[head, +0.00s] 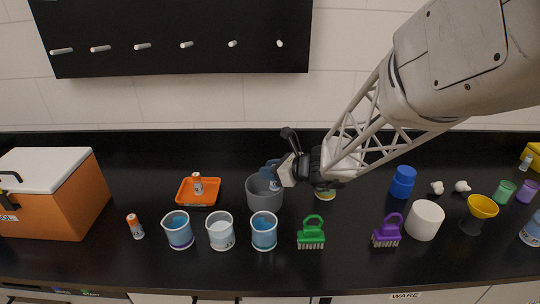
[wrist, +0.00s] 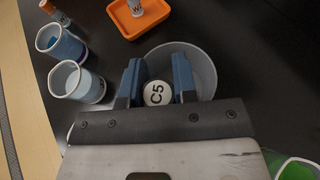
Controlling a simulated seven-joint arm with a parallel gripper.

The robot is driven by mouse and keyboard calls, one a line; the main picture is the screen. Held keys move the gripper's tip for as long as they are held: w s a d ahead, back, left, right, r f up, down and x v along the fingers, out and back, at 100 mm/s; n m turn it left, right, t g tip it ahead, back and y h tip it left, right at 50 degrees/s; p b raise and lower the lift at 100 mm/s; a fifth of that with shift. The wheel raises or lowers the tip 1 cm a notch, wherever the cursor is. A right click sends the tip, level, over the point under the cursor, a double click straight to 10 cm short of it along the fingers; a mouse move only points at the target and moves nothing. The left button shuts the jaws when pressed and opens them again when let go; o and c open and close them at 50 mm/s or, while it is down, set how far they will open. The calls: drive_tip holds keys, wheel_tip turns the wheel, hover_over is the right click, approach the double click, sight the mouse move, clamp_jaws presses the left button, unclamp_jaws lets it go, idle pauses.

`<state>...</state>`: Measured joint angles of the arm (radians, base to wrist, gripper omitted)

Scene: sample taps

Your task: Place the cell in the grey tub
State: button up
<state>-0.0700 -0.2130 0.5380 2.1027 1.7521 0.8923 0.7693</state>
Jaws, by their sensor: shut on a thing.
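My gripper (head: 271,177) is shut on a small cell with a white round end marked C5 (wrist: 157,93), which sits between the two blue fingers (wrist: 157,84) in the wrist view. The fingers and the cell are at the mouth of the grey tub (head: 265,200), near its back side in the head view. In the wrist view the tub (wrist: 208,68) surrounds the fingers, with its rim showing behind them. The cell's lower part is mostly hidden, and I cannot tell whether it touches the tub's floor.
An orange tray (head: 185,198) holding a small labelled cylinder (head: 198,184) lies left of the tub. Another cylinder (head: 135,226) stands farther left. Several beakers and a green brush (head: 311,236) stand in front. An orange cooler (head: 60,200) stands far left.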

drive_tip(key=shift+f, duration=0.45)
drive_tip(key=o, duration=0.9)
drive_tip(key=shift+d+r, duration=0.2)
drive_tip(key=shift+r, duration=0.35)
drive_tip(key=shift+v, duration=5.8)
drive_tip(key=shift+s, duration=0.1)
drive_tip(key=shift+r, duration=0.1)
